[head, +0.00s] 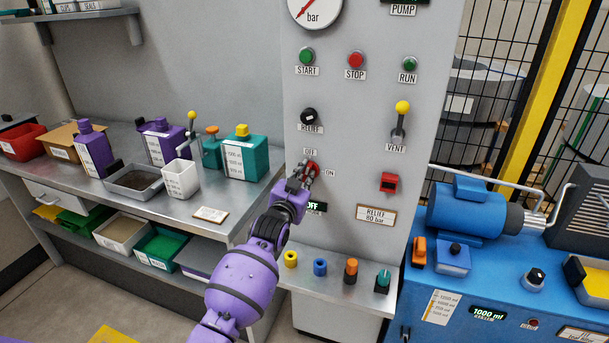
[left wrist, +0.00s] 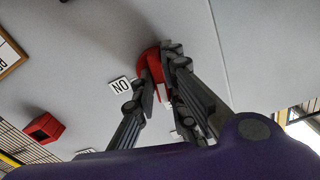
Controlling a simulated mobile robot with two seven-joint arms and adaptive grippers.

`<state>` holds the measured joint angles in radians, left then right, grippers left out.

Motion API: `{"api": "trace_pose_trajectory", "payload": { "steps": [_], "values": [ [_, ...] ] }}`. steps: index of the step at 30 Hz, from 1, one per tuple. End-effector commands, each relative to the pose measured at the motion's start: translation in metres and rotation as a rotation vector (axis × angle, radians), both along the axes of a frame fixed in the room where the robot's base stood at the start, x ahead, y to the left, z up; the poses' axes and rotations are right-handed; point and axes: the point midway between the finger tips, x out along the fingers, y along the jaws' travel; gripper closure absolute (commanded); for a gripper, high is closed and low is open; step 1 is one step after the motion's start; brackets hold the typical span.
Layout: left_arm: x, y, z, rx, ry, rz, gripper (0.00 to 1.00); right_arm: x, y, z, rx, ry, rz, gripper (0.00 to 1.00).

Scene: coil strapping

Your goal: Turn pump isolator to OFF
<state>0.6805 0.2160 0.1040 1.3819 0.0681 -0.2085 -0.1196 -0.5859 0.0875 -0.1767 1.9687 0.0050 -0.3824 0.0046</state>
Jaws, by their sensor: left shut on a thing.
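The pump isolator is a red rotary knob (head: 313,167) on the grey control panel, with an OFF label (head: 309,152) above it and an ON label (head: 330,173) to its right. My left gripper (head: 307,174) is at the knob, its fingers shut on it and partly hiding it. In the left wrist view the red knob (left wrist: 150,62) sits between the dark fingers (left wrist: 161,82), with the ON label (left wrist: 120,85) beside it. The knob's exact angle is hard to tell. A small green display (head: 316,207) below reads OFF. My right gripper is not in view.
The panel also carries a relief knob (head: 308,116), a yellow-tipped vent lever (head: 402,108) and a red block (head: 389,182). Below is a ledge (head: 335,287) with several small coloured parts. A bench with bottles stands left, a blue pump unit (head: 468,213) right.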

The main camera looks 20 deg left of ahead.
Motion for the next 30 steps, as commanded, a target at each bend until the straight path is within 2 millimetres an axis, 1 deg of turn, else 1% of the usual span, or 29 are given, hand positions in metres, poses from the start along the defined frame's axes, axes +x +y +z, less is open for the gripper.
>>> {"api": "trace_pose_trajectory", "payload": {
  "steps": [1, 6, 12, 30],
  "values": [
    [0.0, -0.0003, 0.0024, -0.036, -0.001, 0.0, 1.0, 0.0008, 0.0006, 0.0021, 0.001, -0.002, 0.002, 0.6],
    [0.0001, -0.0001, 0.0011, -0.136, 0.005, 0.0, 1.0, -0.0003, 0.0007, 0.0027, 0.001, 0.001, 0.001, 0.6],
    [0.0, 0.0002, 0.0007, -0.207, 0.007, 0.0, 1.0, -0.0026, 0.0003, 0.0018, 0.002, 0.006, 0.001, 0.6],
    [-0.0001, 0.0, -0.0005, -0.242, 0.009, 0.0, 1.0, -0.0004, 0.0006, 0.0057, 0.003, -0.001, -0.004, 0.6]
  ]
}}
